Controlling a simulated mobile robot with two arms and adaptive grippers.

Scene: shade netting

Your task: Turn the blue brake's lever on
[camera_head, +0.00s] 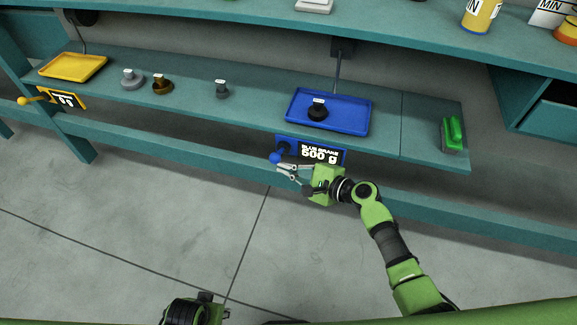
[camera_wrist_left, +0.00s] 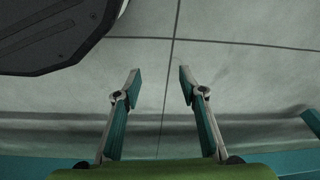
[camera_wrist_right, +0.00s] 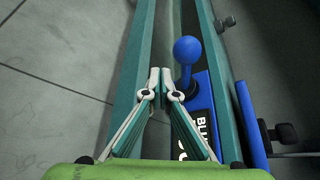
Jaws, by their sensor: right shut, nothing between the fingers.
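The blue brake's lever ends in a round blue knob (camera_head: 276,157) at the left end of the "BLUE BRAKE 600 g" label plate (camera_head: 318,152), on the front of the shelf. In the right wrist view the knob (camera_wrist_right: 188,50) stands just right of my fingertips, on a blue stem. My right gripper (camera_head: 280,172) is shut and empty, close beside the knob; I cannot tell whether it touches. Its fingertips (camera_wrist_right: 160,78) meet in the right wrist view. The blue tray (camera_head: 346,122) above the label holds a black weight (camera_head: 318,109). My left gripper (camera_wrist_left: 159,78) is open and empty over the floor.
A yellow tray (camera_head: 73,66) with a yellow lever (camera_head: 32,100) is at the far left. Grey (camera_head: 131,79), brown (camera_head: 162,84) and dark grey (camera_head: 222,89) weights stand on the shelf. A green-handled object (camera_head: 453,134) sits at its right end. The floor in front is clear.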

